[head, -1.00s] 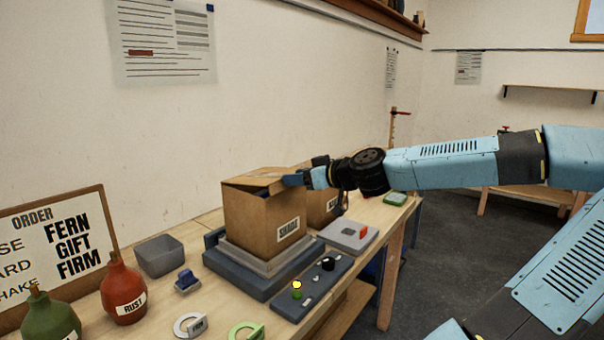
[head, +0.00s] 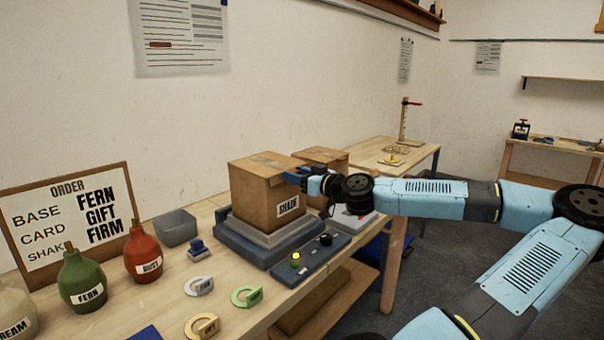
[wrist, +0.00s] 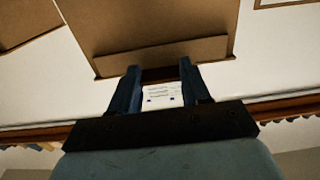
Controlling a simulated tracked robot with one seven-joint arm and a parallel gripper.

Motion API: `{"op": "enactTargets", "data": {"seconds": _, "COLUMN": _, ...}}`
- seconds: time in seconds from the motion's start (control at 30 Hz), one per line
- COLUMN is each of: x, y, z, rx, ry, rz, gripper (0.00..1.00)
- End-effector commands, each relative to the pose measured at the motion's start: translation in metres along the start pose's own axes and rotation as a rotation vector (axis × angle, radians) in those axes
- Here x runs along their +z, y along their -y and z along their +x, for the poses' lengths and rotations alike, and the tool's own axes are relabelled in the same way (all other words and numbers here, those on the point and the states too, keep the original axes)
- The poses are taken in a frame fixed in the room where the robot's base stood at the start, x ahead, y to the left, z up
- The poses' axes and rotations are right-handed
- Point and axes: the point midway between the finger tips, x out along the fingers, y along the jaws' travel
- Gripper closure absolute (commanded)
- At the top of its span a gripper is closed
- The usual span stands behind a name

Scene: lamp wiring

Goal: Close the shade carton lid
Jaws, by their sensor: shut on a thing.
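The shade carton (head: 258,202) is a brown box with a SHADE label, standing on a grey stepped base in the head view. Its lid (head: 262,162) lies nearly flat across the top; I cannot tell whether it is fully seated. My gripper (head: 296,177) is at the lid's right front edge. In the wrist view, my gripper (wrist: 160,80) has its two blue fingers on either side of a dark brown strip at the edge of the cardboard lid (wrist: 150,30). It is shut on this lid edge, whose gripped part is mostly hidden.
A second brown carton (head: 322,156) stands right behind. A control panel (head: 312,262) with a lit yellow button lies in front.

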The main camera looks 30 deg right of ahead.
Motion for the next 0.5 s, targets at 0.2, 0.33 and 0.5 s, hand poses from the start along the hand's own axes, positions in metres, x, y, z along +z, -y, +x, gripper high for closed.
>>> {"op": "enactTargets", "data": {"seconds": 0.2, "x": 0.009, "y": -0.007, "z": -0.005, "rx": 0.008, "ry": 0.004, "rz": 0.008, "gripper": 1.00}}
{"op": "enactTargets", "data": {"seconds": 0.33, "x": 0.009, "y": -0.010, "z": -0.007, "rx": 0.012, "ry": 0.005, "rz": 0.008, "gripper": 1.00}}
{"op": "enactTargets", "data": {"seconds": 0.5, "x": 0.009, "y": -0.012, "z": -0.009, "rx": 0.015, "ry": 0.005, "rz": 0.009, "gripper": 1.00}}
